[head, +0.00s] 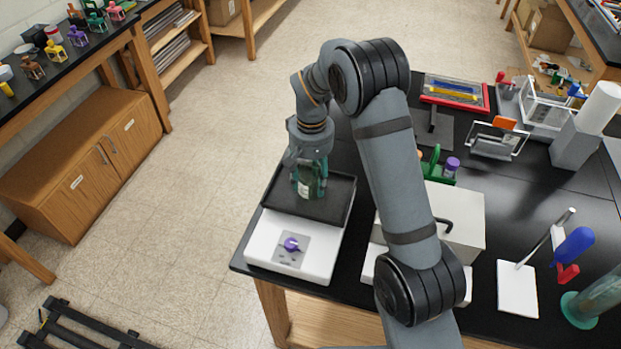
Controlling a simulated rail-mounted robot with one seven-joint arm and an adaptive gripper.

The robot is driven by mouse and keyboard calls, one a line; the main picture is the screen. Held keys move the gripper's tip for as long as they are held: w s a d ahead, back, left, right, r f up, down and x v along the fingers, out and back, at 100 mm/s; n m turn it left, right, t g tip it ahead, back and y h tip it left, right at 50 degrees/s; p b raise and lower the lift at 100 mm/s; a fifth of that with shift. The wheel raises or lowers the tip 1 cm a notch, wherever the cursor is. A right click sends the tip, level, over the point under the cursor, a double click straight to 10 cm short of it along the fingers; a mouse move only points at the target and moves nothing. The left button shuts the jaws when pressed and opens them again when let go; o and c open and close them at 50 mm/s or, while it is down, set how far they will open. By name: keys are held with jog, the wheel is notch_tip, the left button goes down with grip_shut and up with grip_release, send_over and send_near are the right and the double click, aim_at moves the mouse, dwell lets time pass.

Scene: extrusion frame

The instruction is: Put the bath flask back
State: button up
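A greenish glass flask with a pale label (304,188) is at the dark top of a white bench device (262,240) with a purple knob, at the near left corner of the black bench. My gripper (310,172) points down right over the flask, with its fingers around or beside the glass. The fingers overlap the flask, so I cannot tell whether they grip it. I also cannot tell whether the flask's base touches the device's dark top.
A pale box with a black handle (462,215) stands right of the device, partly behind my arm. A green rack (436,165), a red-framed tray (455,92) and a stand with a blue clamp (573,245) are farther right.

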jog(key=shift+o, duration=1.4)
jog(key=shift+r, duration=0.15)
notch_tip(320, 180, up, 12)
